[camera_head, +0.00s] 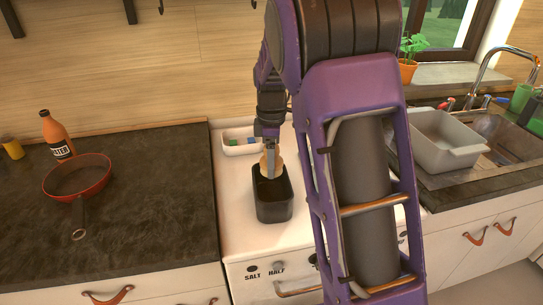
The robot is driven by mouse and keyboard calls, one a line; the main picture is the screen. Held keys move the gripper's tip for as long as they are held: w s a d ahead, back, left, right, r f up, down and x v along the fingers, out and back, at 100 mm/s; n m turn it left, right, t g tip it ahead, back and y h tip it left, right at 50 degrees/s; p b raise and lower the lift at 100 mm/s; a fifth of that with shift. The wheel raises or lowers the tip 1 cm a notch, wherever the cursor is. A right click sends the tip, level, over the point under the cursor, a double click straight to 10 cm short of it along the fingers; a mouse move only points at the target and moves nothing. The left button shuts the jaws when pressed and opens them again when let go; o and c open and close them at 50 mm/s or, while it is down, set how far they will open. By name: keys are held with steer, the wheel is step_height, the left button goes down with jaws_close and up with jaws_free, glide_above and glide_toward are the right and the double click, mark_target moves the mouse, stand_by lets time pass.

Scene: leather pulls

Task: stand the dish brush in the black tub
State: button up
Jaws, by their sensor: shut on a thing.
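The black tub (275,209) stands on the white stove top, its open top facing up. My gripper (271,148) points down above the back part of the tub. It is shut on a light tan thing that I take for the dish brush (266,164). The brush hangs at the tub's opening, and its lower end is inside or just behind the rim; I cannot tell which. My arm hides part of the stove to the right of the tub.
A white tray (236,147) with small coloured items sits behind the tub. A red pan (77,177), an orange bottle (57,135) and a yellow cup (12,148) stand on the left counter. A grey basin (447,143) is by the sink at right.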

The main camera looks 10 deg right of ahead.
steer(key=shift+f+b, duration=2.45)
steer(key=shift+f, duration=1.6)
steer(key=o, duration=1.4)
step_height(320, 180, up, 17)
steer(key=shift+r+p, duration=0.2)
steer(key=shift+p, duration=1.05)
steer(key=shift+a, duration=0.1)
